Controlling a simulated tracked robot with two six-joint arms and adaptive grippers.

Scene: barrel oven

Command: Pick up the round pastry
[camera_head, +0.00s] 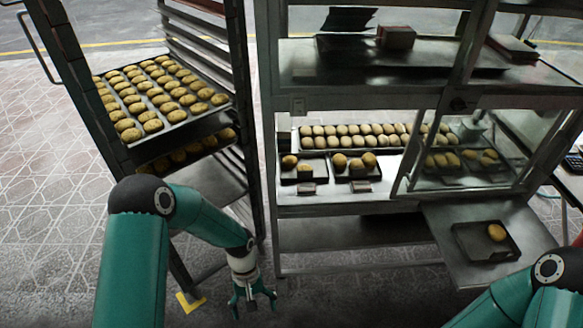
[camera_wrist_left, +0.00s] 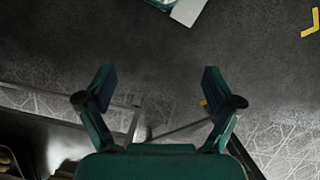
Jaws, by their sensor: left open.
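A single golden, roundish pastry (camera_head: 496,232) lies in a dark square tray (camera_head: 474,252) at the right, on a low metal shelf. More roundish pastries sit in small dark trays (camera_head: 299,172) on the cabinet shelf; I cannot tell which one the task means. My left gripper (camera_head: 252,298) hangs low between the rack and the cabinet, away from all pastries. In the left wrist view its fingers (camera_wrist_left: 158,82) are spread and empty over the floor. My right arm enters at the lower right; its gripper is out of view.
A tall rack at the left holds a large tray (camera_head: 195,118) of several pastries. The metal cabinet (camera_head: 345,204) has a long pastry tray and a tilted glass panel (camera_head: 470,160). A yellow floor mark (camera_head: 190,302) lies near the rack. Floor below the cabinet front is clear.

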